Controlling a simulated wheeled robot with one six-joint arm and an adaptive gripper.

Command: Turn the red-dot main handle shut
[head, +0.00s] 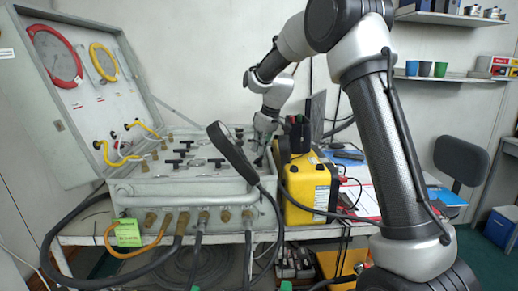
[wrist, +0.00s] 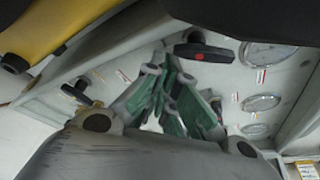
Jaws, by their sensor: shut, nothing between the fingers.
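The red-dot main handle (wrist: 204,52) is a black T-shaped bar with a red dot at its middle, near the top centre of the wrist view, on the pale panel face. In the head view I cannot tell it apart from the other black handles. My gripper (wrist: 170,68), with green pads and grey links, is shut and empty. Its fingertips appear just below and left of the handle in the wrist view; I cannot tell if they touch it. In the head view my gripper (head: 263,130) is over the right end of the air panel (head: 207,186), partly hidden by a dark hose end.
Another black handle (wrist: 76,93) is at left in the wrist view, and gauges (wrist: 262,102) line the right. A yellow case (head: 308,190) stands close right of the panel. The open lid (head: 80,90) stands at left.

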